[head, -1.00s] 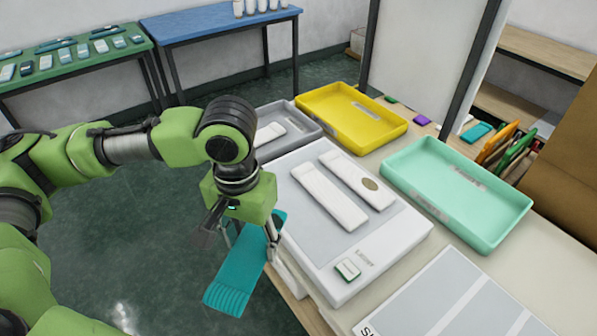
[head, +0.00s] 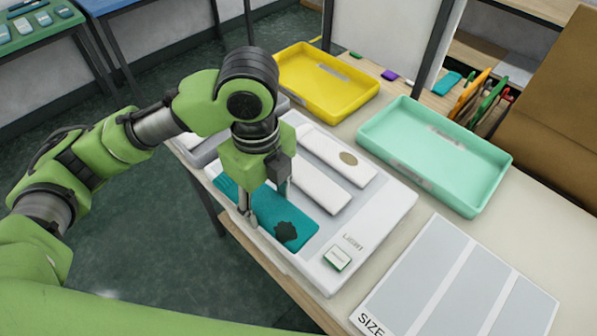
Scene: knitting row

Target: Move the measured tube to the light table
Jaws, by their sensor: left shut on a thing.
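The teal knitted tube (head: 268,212) lies flat, with a dark irregular patch near its right end. My left gripper (head: 263,204) is shut on it, one finger on each long side. The tube is over the front left part of the light table (head: 396,222), a white panel with the word LIGHT and a small green-edged button (head: 337,258). I cannot tell whether the tube touches the panel. Two white tubes lie on the panel behind it: a plain one (head: 318,190) and one with a brown oval spot (head: 338,155). My right gripper is not in view.
A yellow tray (head: 350,107) stands behind, and a mint tray (head: 425,190) at the right, both empty. A grey tray (head: 196,150) is partly hidden behind my arm. A grey striped SIZE board (head: 435,285) lies to the right of the panel.

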